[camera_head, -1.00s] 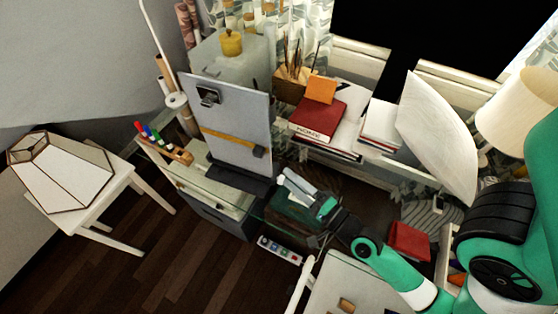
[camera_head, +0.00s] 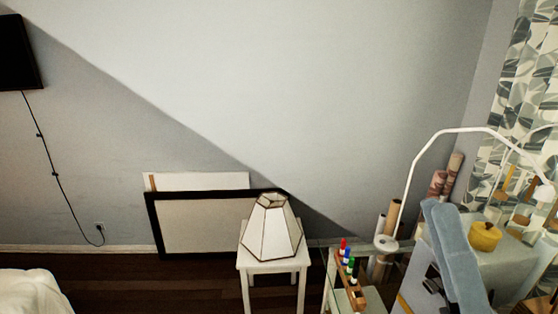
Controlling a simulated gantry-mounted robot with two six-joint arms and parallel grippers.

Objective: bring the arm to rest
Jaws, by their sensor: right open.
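The rest of my right arm is out of the picture. My left gripper is not in view.
A white stool (camera_head: 250,262) carries a faceted lamp (camera_head: 270,230). A black-framed panel (camera_head: 200,228) leans on the wall. A glass desk holds markers (camera_head: 346,256) in a wooden holder. A white lamp arm (camera_head: 410,170) and a yellow pot (camera_head: 484,237) stand right. White bedding (camera_head: 30,293) is lower left.

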